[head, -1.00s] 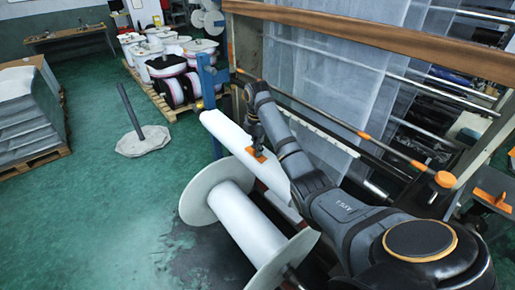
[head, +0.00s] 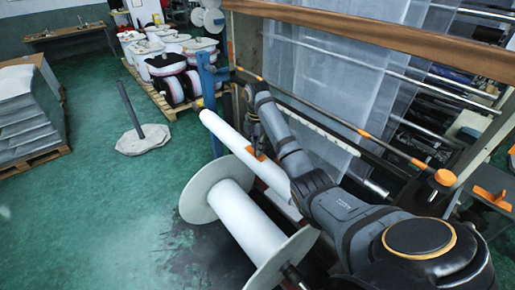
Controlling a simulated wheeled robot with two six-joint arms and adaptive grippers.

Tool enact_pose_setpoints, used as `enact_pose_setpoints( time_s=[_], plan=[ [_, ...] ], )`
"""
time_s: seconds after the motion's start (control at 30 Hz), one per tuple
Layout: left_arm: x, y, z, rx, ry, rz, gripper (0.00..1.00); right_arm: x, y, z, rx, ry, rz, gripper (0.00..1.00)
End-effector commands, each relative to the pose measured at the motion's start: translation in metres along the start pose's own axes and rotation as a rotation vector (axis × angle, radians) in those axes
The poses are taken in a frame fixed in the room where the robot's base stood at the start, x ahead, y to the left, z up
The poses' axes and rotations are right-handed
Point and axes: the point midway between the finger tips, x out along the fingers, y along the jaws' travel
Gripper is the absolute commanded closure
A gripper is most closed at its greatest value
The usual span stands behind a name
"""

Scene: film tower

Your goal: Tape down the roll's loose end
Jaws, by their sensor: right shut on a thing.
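A long white roll (head: 222,132) lies slantwise beside the machine frame, its far end at the blue post. My right gripper (head: 256,148) points down at the roll's middle, shut on a small orange piece (head: 257,155) that is at or against the roll's surface. I cannot tell whether the piece touches the roll. The roll's near part is partly behind my right arm. No separate loose flap stands out on the roll now. My left gripper is not in view.
A white flanged spool (head: 243,217) is in front of the roll, close to it. The machine's wooden beam (head: 370,33) and orange-ended bar (head: 340,115) are behind my arm. A dark post on a grey base (head: 143,138) stands on the open green floor at left.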

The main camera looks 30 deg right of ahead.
Motion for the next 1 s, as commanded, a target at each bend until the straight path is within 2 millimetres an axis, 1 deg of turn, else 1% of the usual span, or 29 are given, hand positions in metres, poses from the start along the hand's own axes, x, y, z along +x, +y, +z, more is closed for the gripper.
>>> enact_pose_setpoints(
  time_s=[0.13, 0.17, 0.2, 0.33, 0.8, 0.87, 0.97, 1.0],
  plan=[
    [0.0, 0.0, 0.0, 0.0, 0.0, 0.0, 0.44, 0.002, -0.001, 0.0, 0.0, 0.001, -0.004, 1.0],
    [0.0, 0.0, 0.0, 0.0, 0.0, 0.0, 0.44, 0.002, -0.001, 0.0, 0.0, 0.001, -0.004, 0.91],
    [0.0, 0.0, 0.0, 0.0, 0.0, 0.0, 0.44, 0.002, -0.001, 0.0, 0.0, 0.001, -0.004, 0.85],
    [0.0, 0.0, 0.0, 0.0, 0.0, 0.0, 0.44, 0.001, -0.001, 0.0, 0.0, 0.001, -0.003, 0.68],
    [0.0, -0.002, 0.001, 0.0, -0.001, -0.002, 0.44, 0.0, 0.0, 0.0, 0.0, 0.0, -0.001, 0.67],
    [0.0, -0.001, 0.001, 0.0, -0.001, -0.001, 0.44, -0.003, 0.0, 0.0, 0.0, 0.0, 0.0, 0.67],
    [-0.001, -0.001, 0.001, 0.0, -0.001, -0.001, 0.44, -0.015, 0.001, 0.001, 0.001, 0.0, 0.001, 0.67],
    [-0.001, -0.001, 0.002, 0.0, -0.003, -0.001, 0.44, -0.021, 0.004, 0.008, 0.008, 0.0, 0.001, 0.67]
  ],
)
